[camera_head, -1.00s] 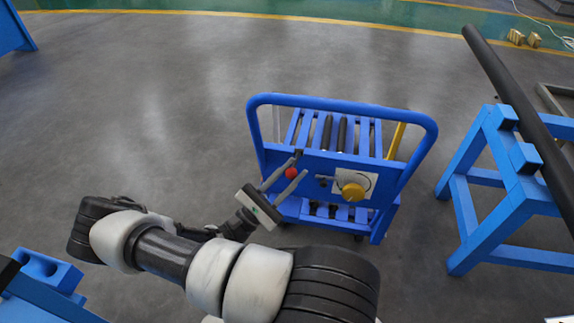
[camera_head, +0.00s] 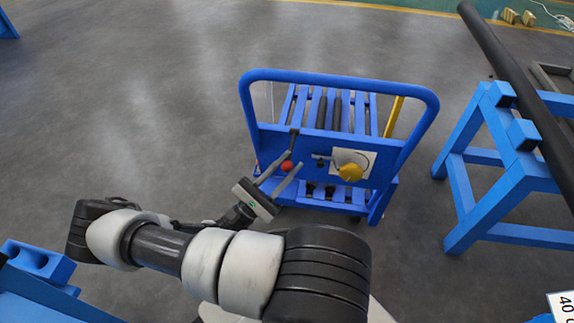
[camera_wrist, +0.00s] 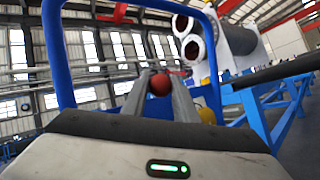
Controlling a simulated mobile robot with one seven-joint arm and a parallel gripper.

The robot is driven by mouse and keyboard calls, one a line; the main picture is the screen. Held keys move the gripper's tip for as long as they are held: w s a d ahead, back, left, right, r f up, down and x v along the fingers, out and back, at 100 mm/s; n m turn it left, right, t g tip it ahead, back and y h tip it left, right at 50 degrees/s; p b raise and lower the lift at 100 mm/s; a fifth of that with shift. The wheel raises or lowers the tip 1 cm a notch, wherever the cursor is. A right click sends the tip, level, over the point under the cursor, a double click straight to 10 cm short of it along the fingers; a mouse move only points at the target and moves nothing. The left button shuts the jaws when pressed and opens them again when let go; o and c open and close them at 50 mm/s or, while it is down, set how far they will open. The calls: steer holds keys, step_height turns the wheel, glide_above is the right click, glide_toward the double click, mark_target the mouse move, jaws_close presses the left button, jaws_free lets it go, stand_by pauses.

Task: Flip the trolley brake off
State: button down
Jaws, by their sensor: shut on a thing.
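The blue trolley (camera_head: 250,105) stands on the floor in front of me, its push handle arching up toward me. On its near panel, a red ball knob (camera_head: 287,166) sits below a short dark bar that looks like the brake lever (camera_head: 294,141). My gripper (camera_head: 293,161) reaches in from the lower left, its two grey fingers shut on the knob, one on each side. In the wrist view the red knob (camera_wrist: 160,84) sits between the fingers near their tips. The fingers partly hide the lever, so its setting is unclear.
A yellow round part (camera_head: 350,172) on a pale plate is fixed right of the knob. A blue stand (camera_head: 470,205) bearing a long dark pipe (camera_head: 512,90) is at the right. Blue structure (camera_head: 35,262) lies at the lower left. Floor left of the trolley is clear.

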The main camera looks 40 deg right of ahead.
steer(key=shift+d+f, duration=0.1)
steer(key=shift+f, duration=0.15)
steer(key=c, duration=1.4)
jaws_free()
steer(key=shift+c, duration=0.2)
steer(key=shift+r, duration=0.1)
steer(key=v, duration=1.7)
steer(key=shift+a, duration=0.2)
